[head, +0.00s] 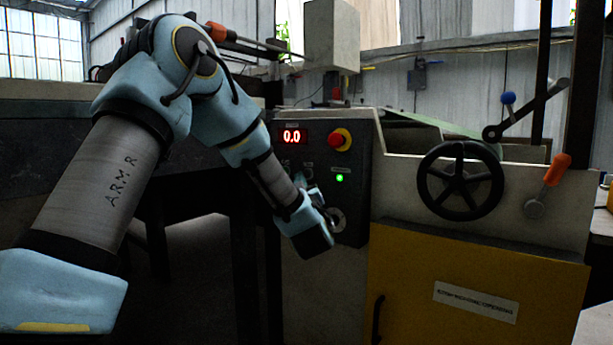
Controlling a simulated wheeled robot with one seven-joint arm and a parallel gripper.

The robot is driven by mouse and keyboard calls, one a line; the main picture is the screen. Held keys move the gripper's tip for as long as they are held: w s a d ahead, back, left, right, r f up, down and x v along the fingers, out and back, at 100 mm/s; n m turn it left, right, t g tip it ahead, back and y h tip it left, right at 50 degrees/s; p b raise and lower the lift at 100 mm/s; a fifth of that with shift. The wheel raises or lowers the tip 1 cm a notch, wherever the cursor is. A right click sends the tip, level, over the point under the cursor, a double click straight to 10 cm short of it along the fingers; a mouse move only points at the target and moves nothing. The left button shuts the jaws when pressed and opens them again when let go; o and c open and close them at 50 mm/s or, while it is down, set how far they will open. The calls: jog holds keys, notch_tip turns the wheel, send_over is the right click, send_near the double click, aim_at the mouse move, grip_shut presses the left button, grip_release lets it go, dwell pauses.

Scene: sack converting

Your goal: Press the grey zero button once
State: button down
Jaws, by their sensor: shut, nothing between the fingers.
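The dark control panel (357,205) stands on the machine's front, right of my arm. Its red display (292,136) reads 0.0. A small greyish round button (307,170) shows below the display, but I cannot tell for sure that it is the zero button. My gripper (316,196) is at my wrist, close in front of the panel's lower part, just below that button. It is shut and holds nothing. The fingertips are small and dark here, and I cannot tell whether they touch the panel. My wrist and forearm hide the panel's lower left part.
A red stop knob on a yellow collar (340,139) and a lit green lamp (340,178) sit near my gripper. A round silver dial (336,220) is beside my wrist. A black handwheel (459,181) and an orange-handled lever (556,170) stick out further right.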

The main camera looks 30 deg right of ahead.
jog(key=a, duration=0.1)
jog(key=s+a, duration=0.1)
jog(key=a, duration=0.1)
jog(key=s+a+b, duration=0.1)
jog(key=shift+s+a, duration=0.15)
jog(key=shift+a, duration=0.05)
dwell(0.9)
jog(key=a+f+m+g+y, duration=0.35)
jog(key=a+f+g, duration=0.65)
jog(key=a+f, duration=0.65)
jog(key=s+a+f+g+y, duration=0.2)
jog(key=s+a+g, duration=0.2)
jog(key=s+a, duration=0.5)
jog(key=s+a+f+g+y, duration=0.1)
jog(key=s+a+f+g, duration=0.25)
jog(key=s+a, duration=0.55)
notch_tip(320, 180, up, 38)
jog(key=w+a+g+p, duration=0.1)
jog(key=a+p, duration=0.1)
jog(key=p, duration=3.5)
jog(key=shift+w+r+n+p, duration=0.25)
jog(key=shift+w+n+p, duration=0.05)
jog(key=shift+n+p, duration=0.05)
jog(key=c, duration=1.6)
grip_release()
